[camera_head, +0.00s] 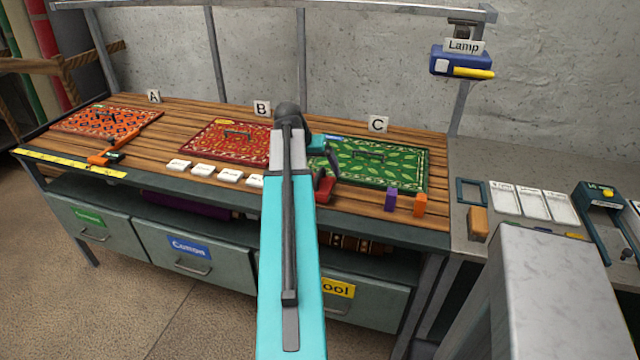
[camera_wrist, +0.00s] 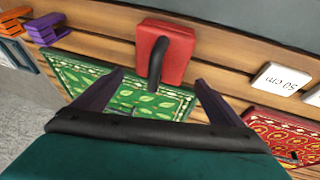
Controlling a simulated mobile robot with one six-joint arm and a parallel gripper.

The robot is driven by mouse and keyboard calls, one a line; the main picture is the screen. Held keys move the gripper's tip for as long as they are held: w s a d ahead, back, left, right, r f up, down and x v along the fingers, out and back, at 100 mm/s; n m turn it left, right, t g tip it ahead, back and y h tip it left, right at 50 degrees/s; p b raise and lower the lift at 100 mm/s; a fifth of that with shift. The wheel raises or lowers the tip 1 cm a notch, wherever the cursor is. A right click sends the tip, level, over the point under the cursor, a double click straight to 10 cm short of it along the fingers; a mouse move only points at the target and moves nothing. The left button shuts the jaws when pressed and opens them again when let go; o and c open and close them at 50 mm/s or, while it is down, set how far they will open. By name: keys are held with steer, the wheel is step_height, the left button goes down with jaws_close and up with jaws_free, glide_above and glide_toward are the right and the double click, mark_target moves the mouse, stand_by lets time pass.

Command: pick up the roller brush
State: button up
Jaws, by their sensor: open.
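A red block with a curved black handle (camera_wrist: 166,50) lies at the front edge of the bench in the wrist view; it may be the roller brush, but I see no clear roller on it. It also shows in the head view (camera_head: 323,188), partly behind my arm. My gripper (camera_wrist: 158,80) is open, with its dark fingers on either side of the black handle's end. I cannot tell whether they touch it. Nothing is held. In the head view my arm hides part of the gripper.
The green rug (camera_head: 375,165) lies under my gripper, the red rug (camera_head: 225,146) to its left. White labelled blocks (camera_head: 203,170) line the front edge. A purple block (camera_head: 391,199) and an orange block (camera_head: 420,204) stand right. A blue lamp (camera_head: 460,63) hangs above.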

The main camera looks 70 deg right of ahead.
stand_by(0.3)
steer(key=shift+p+x, duration=0.9)
steer(key=shift+x, duration=1.65)
steer(key=shift+s, duration=0.1)
steer(key=c, duration=1.4)
steer(key=shift+r, duration=0.15)
steer(key=shift+c, duration=0.2)
steer(key=shift+r+b, duration=0.75)
steer(key=shift+r, duration=0.9)
steer(key=w+a+r+b, duration=0.1)
steer(key=w+a+b, duration=0.2)
steer(key=a, duration=1.2)
steer(key=shift+w+a+r, duration=0.2)
steer(key=shift+w+a, duration=0.05)
steer(key=shift+w, duration=0.05)
